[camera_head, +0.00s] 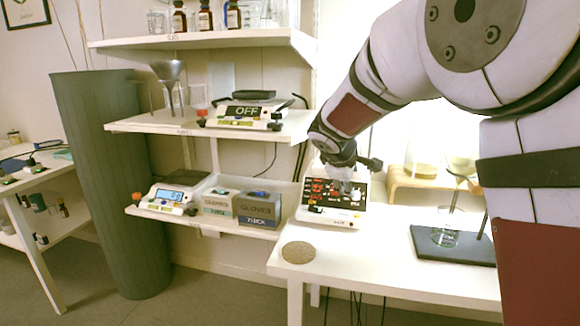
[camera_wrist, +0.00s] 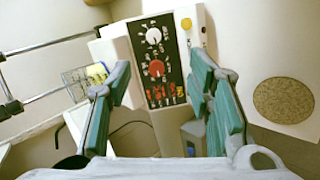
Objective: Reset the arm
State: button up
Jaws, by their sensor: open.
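My arm reaches in from the upper right of the head view and bends down to the white table. My gripper (camera_head: 343,175) hangs just in front of or over a white device with a dark control panel (camera_head: 318,190); the exact gap cannot be told. In the wrist view my gripper (camera_wrist: 160,75) has its two green fingers spread wide with nothing held between them.
A round cork mat (camera_head: 298,252) lies at the table's front left corner. A dark stand with a beaker (camera_head: 445,238) is at right, close to my arm. Wall shelves at left hold scales (camera_head: 170,198), glove boxes (camera_head: 258,209) and bottles (camera_head: 205,17). A tall grey-green cylinder (camera_head: 110,180) stands left.

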jog(key=s+d+r+m+g+y, duration=0.1)
jog(key=s+d+r+m+g, duration=0.15)
jog(key=s, duration=0.95)
jog(key=s+d+r+m+g, duration=0.1)
jog(key=s+d+m, duration=0.3)
jog(key=s, duration=0.7)
jog(key=s+a+f+m+g+y, duration=0.1)
jog(key=s+a+f+m, duration=0.1)
jog(key=s, duration=0.7)
jog(key=s+a+f+m+g+y, duration=0.1)
jog(key=s+a+f+g, duration=0.1)
jog(key=s, duration=0.8)
jog(key=s+a+f+m+g+y, duration=0.1)
jog(key=s+a+m+y, duration=0.1)
jog(key=s, duration=0.7)
notch_tip(320, 180, up, 23)
jog(key=t+p, duration=0.3)
jog(key=p, duration=1.8)
jog(key=shift+a+f+t+p, duration=0.15)
jog(key=shift+t+p, duration=0.15)
jog(key=shift+t, duration=0.05)
